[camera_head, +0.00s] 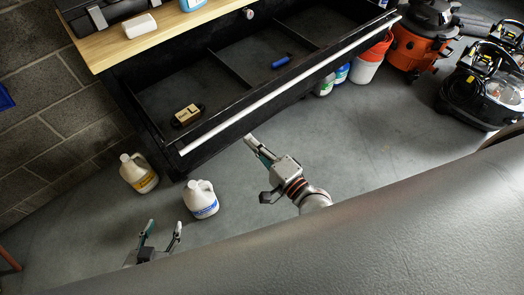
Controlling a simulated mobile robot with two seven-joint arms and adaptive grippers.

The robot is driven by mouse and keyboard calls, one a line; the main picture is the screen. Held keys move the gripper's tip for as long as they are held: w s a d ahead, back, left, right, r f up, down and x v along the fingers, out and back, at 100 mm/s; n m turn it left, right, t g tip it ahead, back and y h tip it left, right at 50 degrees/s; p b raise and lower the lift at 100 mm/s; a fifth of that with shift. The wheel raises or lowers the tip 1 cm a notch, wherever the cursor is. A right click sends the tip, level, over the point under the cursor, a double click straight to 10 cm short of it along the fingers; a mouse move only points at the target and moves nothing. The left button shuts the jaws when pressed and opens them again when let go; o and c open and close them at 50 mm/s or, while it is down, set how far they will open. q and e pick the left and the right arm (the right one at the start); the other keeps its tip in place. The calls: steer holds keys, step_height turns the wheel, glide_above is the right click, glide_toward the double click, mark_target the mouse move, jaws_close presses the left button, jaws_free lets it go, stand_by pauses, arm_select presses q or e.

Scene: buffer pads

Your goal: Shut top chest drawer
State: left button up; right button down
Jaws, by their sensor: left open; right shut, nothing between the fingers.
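The black top chest drawer (185,88) stands pulled out under the wooden worktop, with a long silver handle strip (290,87) along its front edge. Inside it lie a small tan and black block (187,115) and a blue item (280,62), between dividers. My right gripper (250,141) is shut and empty, with its fingertips close to the drawer's front below the handle strip; I cannot tell whether they touch it. My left gripper (162,232) is open and empty, low at the bottom left, away from the drawer.
Two white jugs (138,174) (201,199) stand on the floor at the drawer's left end. A black case and white items rest on the worktop (140,43).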

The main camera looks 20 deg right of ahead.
arm_select(q)
steer(key=shift+f, duration=0.15)
arm_select(e)
steer(key=x, duration=0.6)
